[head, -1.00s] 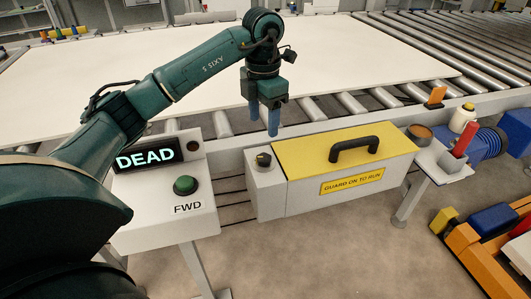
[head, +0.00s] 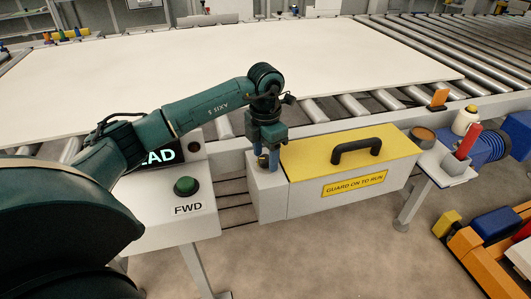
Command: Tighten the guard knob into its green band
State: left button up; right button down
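The guard knob (head: 264,162) is a small dark knob with a yellow mark on the white block at the left end of the yellow-topped guard (head: 310,157). My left gripper (head: 267,165) points down over it, with its blue fingers on either side of the knob. The fingers hide most of the knob, and I cannot tell whether they press on it. The green band does not show. My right gripper is not in view.
The guard has a black handle (head: 357,151) and a "GUARD ON TO RUN" label. A control box (head: 160,228) with a green FWD button (head: 186,187) stands left. A white panel (head: 215,75) lies on the rollers behind. A tray with a red item (head: 466,143) is right.

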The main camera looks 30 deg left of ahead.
aim_at(266, 158)
pick_arm(q)
jog(key=c, duration=0.8)
jog(key=m, duration=0.3)
jog(key=shift+c, duration=0.2)
jog(key=shift+m, duration=1.1)
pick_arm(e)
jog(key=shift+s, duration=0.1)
pick_arm(q)
jog(key=o, duration=1)
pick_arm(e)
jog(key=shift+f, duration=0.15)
pick_arm(q)
jog(key=shift+r, duration=0.15)
notch_tip(266, 158, up, 13)
jog(key=shift+f, duration=0.1)
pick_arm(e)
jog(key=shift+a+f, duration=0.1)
